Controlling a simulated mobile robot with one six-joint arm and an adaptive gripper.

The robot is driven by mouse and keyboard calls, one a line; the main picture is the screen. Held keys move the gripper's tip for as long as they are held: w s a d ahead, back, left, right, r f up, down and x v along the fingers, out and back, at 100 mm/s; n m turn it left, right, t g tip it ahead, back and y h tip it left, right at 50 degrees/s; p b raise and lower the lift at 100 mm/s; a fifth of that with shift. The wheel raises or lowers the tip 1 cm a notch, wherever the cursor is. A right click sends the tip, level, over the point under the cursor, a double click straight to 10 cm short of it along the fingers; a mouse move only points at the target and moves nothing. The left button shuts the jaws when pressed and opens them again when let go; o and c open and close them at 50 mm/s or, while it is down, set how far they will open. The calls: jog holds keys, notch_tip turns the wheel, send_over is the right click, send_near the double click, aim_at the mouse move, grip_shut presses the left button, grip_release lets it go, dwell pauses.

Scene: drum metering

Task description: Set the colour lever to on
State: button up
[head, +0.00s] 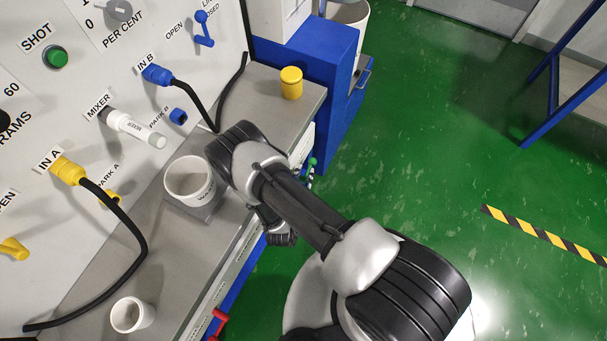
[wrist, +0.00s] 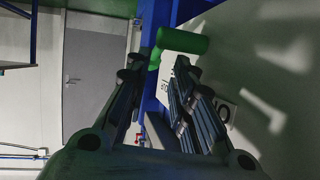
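A lever with a green grip (wrist: 184,41) is in the wrist view, just beyond my fingertips and slightly right of the gap. A white label (wrist: 222,108) is on the panel by it, partly covered by a finger; I cannot read it fully. In the head view a green knob (head: 312,162) shows at the bench's front side, partly behind my arm; it appears to be the same lever. I cannot tell its setting. My gripper (wrist: 157,75) is open and empty, its fingers apart and not visibly around the grip.
On the bench stand a white labelled cup (head: 189,180), a smaller white cup (head: 132,315) and a yellow pot (head: 291,82). A red handle (head: 218,322) is on the bench front.

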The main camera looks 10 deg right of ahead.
jog(key=shift+o, duration=0.3)
jog(key=shift+s, duration=0.1)
jog(key=v, duration=1.2)
